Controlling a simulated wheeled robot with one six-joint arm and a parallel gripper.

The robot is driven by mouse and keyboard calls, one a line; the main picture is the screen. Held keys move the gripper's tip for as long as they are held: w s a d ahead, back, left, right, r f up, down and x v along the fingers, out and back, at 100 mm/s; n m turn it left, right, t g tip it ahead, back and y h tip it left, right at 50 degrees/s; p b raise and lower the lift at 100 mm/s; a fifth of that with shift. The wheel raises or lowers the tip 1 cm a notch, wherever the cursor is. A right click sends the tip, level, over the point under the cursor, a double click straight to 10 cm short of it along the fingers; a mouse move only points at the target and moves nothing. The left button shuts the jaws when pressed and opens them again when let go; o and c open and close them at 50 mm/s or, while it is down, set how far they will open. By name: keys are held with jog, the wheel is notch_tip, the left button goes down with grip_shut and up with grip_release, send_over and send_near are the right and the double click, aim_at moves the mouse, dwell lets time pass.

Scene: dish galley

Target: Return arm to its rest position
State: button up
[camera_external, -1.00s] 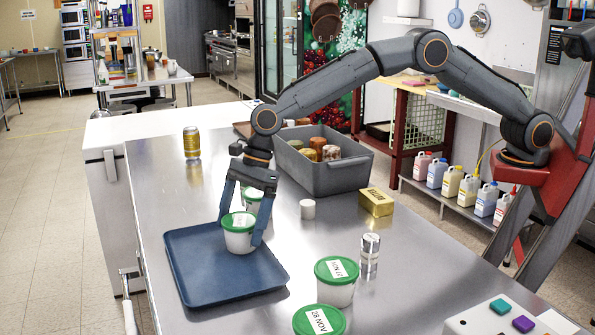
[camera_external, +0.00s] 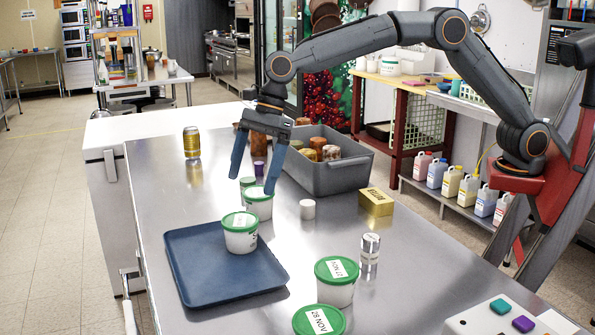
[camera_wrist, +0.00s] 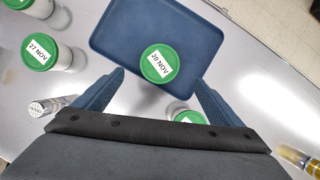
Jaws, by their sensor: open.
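My gripper (camera_external: 253,187) is open and empty, raised above the steel counter (camera_external: 190,215) with its fingers pointing down. A white tub with a green lid (camera_external: 240,238) stands upright on the blue tray (camera_external: 185,283), below my gripper and apart from it. In the wrist view this tub (camera_wrist: 159,64) is labelled "20 NOV" and the tray (camera_wrist: 105,30) lies beyond my open fingers (camera_wrist: 160,85). A second green-lidded tub (camera_external: 259,207) stands on the counter just behind the tray, close below my fingers; its lid (camera_wrist: 190,118) shows partly in the wrist view.
Two more green-lidded tubs, "27 NOV" (camera_external: 336,283) and "26 NOV" (camera_external: 319,322), stand at the front.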

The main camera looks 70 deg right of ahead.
dwell(0.4)
